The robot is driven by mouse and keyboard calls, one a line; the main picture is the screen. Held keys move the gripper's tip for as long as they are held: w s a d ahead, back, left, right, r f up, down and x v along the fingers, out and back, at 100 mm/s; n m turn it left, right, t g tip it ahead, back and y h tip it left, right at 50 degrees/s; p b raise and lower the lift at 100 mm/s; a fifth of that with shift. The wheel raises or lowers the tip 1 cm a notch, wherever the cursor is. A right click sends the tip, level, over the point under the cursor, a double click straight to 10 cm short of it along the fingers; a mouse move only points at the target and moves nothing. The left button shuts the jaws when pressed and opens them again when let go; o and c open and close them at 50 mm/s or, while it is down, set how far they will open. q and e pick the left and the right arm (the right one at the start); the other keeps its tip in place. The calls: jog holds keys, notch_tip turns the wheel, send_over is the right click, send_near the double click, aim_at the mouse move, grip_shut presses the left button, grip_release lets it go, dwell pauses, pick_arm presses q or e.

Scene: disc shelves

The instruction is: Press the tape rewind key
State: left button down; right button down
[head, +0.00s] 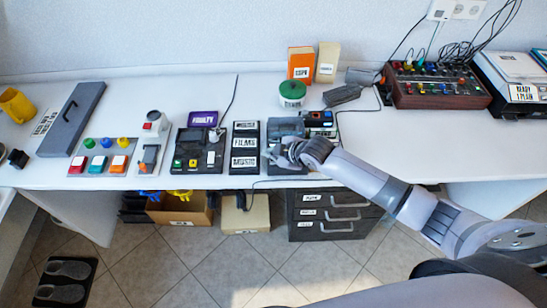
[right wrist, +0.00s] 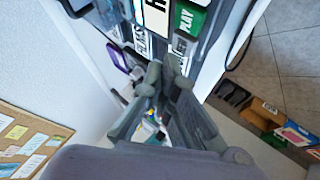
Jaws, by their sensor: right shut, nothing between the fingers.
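The grey tape machine (head: 287,126) stands at the front of the white counter, right of the disc rack, partly hidden by my right gripper. In the right wrist view a green PLAY key (right wrist: 190,19) shows at the top, beside a white key (right wrist: 156,14) with a cut-off label. I cannot read which key is the rewind key. My right gripper (head: 274,156) is shut and empty at the machine's front edge. In the right wrist view its fingertips (right wrist: 166,74) are together just below the keys; I cannot tell whether they touch one. My left gripper is not in view.
The disc rack (head: 244,160) with labelled slots and a black button panel (head: 198,150) stand left of the machine. A green tin (head: 292,93) and an orange box (head: 300,64) are behind it. Black drawers (head: 335,213) are below the counter. The counter's middle right is clear.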

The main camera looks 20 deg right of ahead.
aim_at(272, 162)
notch_tip(272, 162, up, 5)
jog(key=p, duration=0.5)
jog(key=shift+a+f, duration=0.1)
dwell(0.8)
